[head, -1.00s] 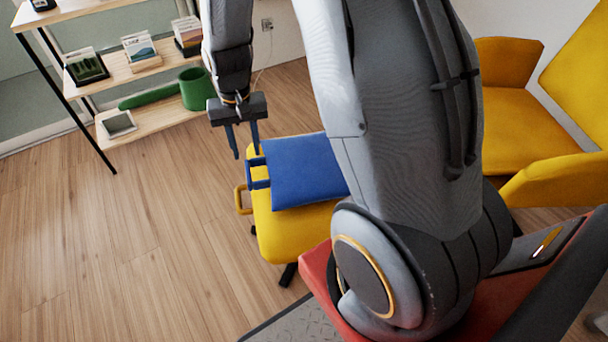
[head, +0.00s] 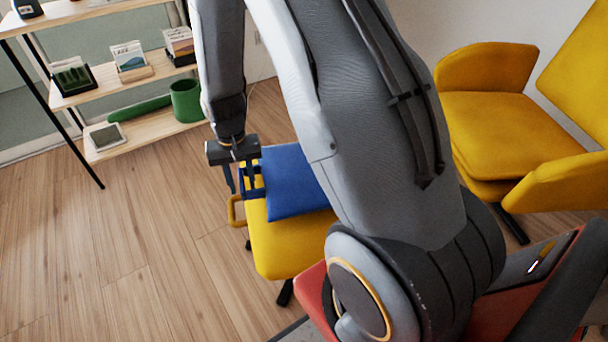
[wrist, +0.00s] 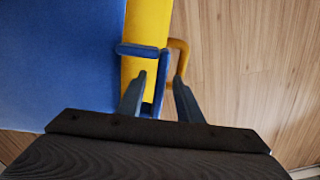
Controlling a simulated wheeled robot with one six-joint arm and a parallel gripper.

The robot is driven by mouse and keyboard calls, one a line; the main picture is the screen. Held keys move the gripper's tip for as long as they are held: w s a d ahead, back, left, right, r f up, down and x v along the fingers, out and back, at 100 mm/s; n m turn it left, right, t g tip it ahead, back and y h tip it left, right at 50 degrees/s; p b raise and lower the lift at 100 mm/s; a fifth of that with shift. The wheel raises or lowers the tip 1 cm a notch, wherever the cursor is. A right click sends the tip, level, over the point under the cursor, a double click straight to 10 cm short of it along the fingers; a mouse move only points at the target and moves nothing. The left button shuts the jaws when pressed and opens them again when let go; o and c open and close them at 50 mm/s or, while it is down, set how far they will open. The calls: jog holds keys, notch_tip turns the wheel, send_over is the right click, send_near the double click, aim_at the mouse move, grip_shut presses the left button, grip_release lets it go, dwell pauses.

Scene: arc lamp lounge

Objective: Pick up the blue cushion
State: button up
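The blue cushion (head: 293,180) lies on a yellow footstool (head: 285,245), partly hidden by my arm in the head view. A blue loop handle (head: 254,178) sticks out from its left side. In the wrist view the cushion (wrist: 60,65) fills the left and its handle (wrist: 140,50) reaches over the yellow stool. My gripper (head: 240,190) is open, pointing down at the handle. In the wrist view the fingers (wrist: 160,85) stand apart near the handle's outer bar. I cannot tell whether they touch it.
A yellow loop (head: 236,210) sticks out from the stool's left side, close to my fingers. A yellow armchair (head: 510,130) stands at the right. A wooden shelf (head: 120,85) with small items stands at the back left. The floor at the left is clear.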

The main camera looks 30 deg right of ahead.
jog(key=shift+f, duration=0.55)
grip_shut()
jog(key=shift+r, duration=0.1)
